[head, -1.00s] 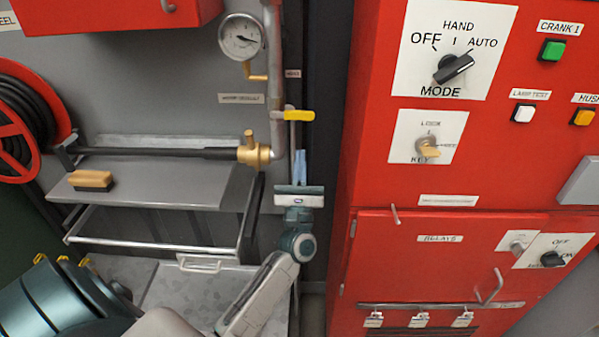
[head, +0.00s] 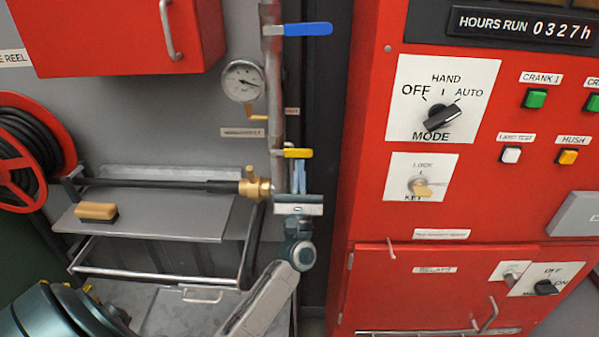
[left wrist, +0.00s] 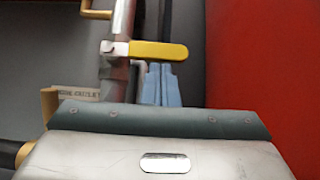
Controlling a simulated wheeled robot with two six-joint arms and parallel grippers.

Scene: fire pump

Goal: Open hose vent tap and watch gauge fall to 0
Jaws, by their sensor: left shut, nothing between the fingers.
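A yellow lever (head: 298,153) sticks out to the right from the vertical steel pipe; it also shows in the left wrist view (left wrist: 158,51), roughly level. I cannot tell from its label whether it is the hose vent tap. The round white gauge (head: 243,81) is higher, left of the pipe; its dark needle points right and slightly down, and its numbers are too small to read. A small brass handle (head: 255,117) sits below the gauge. My left gripper (head: 299,168) is shut and empty, its blue fingers (left wrist: 160,84) just below the yellow lever. Contact is unclear. My right gripper is not in view.
A blue lever (head: 308,29) is higher on the pipe. A brass nozzle (head: 255,185) with a black hose lies left of my gripper, above a grey shelf (head: 140,224) with a brush (head: 97,212). The red control cabinet (head: 365,200) stands close on the right.

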